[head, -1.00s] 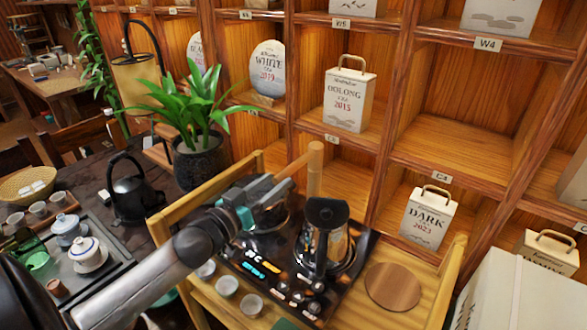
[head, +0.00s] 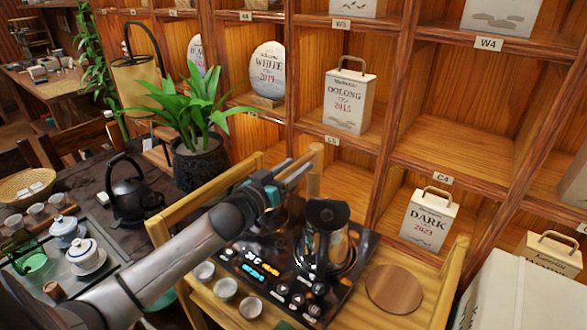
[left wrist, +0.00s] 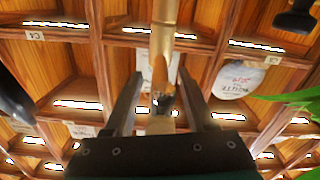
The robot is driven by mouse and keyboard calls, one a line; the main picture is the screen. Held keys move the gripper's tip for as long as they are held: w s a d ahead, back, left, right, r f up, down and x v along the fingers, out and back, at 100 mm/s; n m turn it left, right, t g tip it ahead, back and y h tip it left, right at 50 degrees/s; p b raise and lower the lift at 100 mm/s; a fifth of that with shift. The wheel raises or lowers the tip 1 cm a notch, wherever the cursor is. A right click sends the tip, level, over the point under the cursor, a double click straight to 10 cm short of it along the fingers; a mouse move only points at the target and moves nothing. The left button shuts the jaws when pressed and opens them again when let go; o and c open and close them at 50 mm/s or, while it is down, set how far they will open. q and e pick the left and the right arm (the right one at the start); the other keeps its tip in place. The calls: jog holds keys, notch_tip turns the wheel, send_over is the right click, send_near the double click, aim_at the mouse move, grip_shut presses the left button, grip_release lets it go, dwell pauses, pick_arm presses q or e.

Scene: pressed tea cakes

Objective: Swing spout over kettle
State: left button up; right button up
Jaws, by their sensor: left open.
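My left gripper (head: 298,170) is open, high above the back of the tea stove. Its fingers point at a light wooden upright post (head: 316,163), which looks like the spout's post. In the left wrist view the bamboo-coloured piece (left wrist: 165,14) comes down from the top between the two open fingers (left wrist: 161,88), with gaps on both sides; contact cannot be told. A dark kettle with a black lid (head: 328,222) stands on the right of the black stove (head: 246,285). My arm hides much of the stove's left back. My right gripper is not in view.
A wooden cart frame (head: 455,290) surrounds the stove, with small cups (head: 224,289) in front and a round wooden board (head: 394,288) at right. A potted plant (head: 201,165) and a black kettle (head: 131,195) stand left. Shelves with tea boxes (head: 349,100) rise behind.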

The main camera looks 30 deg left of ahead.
pick_arm(q)
grip_shut()
dwell(0.3)
dwell(1.1)
